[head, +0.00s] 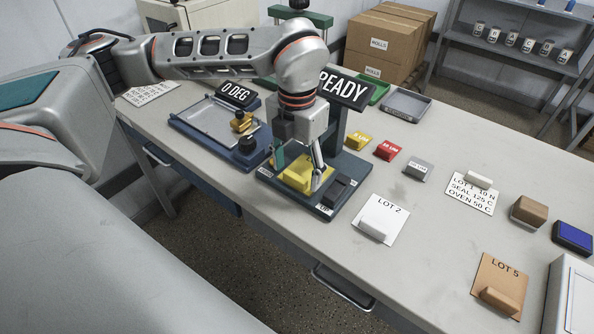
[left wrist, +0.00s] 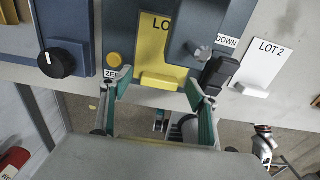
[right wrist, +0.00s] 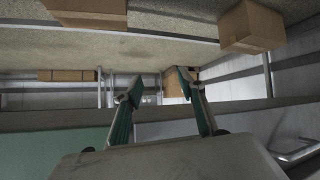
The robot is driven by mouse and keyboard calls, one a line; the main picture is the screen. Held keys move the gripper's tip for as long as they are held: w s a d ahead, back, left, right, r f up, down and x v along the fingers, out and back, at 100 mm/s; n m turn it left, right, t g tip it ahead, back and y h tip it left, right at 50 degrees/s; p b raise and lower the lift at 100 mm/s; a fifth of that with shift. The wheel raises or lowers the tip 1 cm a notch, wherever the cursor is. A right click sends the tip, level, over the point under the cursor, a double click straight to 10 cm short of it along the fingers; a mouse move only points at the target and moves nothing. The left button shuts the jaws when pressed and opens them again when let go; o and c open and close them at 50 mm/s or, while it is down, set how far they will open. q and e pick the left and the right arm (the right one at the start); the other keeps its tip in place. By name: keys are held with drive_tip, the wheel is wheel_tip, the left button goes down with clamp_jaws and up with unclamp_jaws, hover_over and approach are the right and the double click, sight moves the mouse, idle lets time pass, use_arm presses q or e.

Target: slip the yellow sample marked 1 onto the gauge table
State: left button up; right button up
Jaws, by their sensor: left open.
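The yellow sample (head: 295,176) lies flat on the dark blue gauge table (head: 328,211), below the READY display (head: 346,89). In the left wrist view the yellow sample (left wrist: 163,50) shows the letters "LO"; the gauge's overhanging part hides the rest, so its number cannot be read. Its raised yellow grip block (left wrist: 162,81) is at the near edge. My left gripper (head: 304,172) is over the front of the gauge. In its wrist view the left gripper (left wrist: 158,88) is open, its fingertips apart on either side of the block. My right gripper (right wrist: 158,84) is open and empty, away from the gauge.
A zero button (left wrist: 114,60) and a black lever (left wrist: 218,74) flank the sample. A white LOT 2 card (head: 377,217) lies right of the gauge. A 0 DEG instrument (head: 207,122) stands left. Small colored blocks, a brown LOT 5 card (head: 499,284) and cartons (head: 388,42) are farther off.

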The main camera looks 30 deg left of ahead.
use_arm(q)
wheel_tip(320, 180, up, 11)
idle(0.3)
drive_tip(key=shift+f, duration=0.1)
idle(0.4)
